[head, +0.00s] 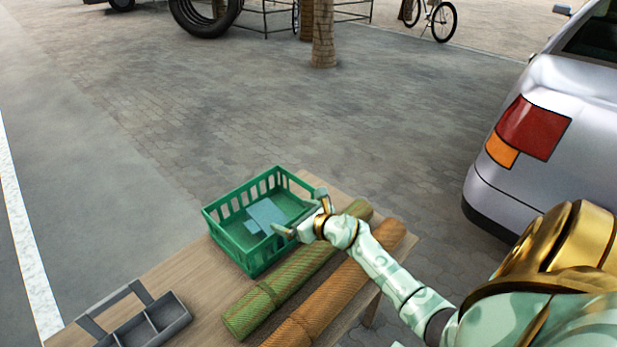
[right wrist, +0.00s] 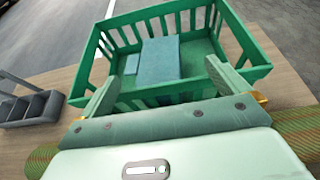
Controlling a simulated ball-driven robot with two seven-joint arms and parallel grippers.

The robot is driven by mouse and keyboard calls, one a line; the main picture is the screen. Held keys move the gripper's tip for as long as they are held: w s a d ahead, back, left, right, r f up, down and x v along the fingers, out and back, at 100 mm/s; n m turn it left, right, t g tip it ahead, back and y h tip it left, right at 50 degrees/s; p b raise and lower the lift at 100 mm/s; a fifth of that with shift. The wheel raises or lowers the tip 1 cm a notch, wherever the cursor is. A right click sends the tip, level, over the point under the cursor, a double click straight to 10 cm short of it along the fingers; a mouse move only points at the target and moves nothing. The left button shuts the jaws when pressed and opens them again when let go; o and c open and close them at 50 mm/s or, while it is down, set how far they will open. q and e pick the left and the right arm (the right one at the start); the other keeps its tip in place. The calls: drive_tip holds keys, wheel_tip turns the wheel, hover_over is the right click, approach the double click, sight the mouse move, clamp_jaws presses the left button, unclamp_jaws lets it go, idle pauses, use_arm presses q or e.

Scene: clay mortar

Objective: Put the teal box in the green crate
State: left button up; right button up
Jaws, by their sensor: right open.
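The green crate (head: 250,262) stands on the wooden table, with open slatted walls. A teal box (head: 267,213) lies flat inside it on the crate floor; it also shows in the right wrist view (right wrist: 161,58). A smaller light blue-teal piece (right wrist: 132,64) lies beside it in the crate. My right gripper (head: 300,212) is open at the crate's near right side, its fingers apart with nothing between them. In the right wrist view the fingers (right wrist: 160,88) reach over the near wall, and the box lies beyond them. My left gripper is not in view.
A green rolled mat (head: 290,282) and an orange-brown rolled mat (head: 335,297) lie on the table (head: 195,280) right of the crate. A grey compartment caddy (head: 150,322) stands at the near left. A silver car (head: 555,130) is parked at right.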

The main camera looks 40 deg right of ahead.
drive_tip(key=p+v, duration=0.1)
drive_tip(key=v, duration=0.4)
drive_tip(key=shift+s+r, duration=0.1)
drive_tip(key=shift+r, duration=0.05)
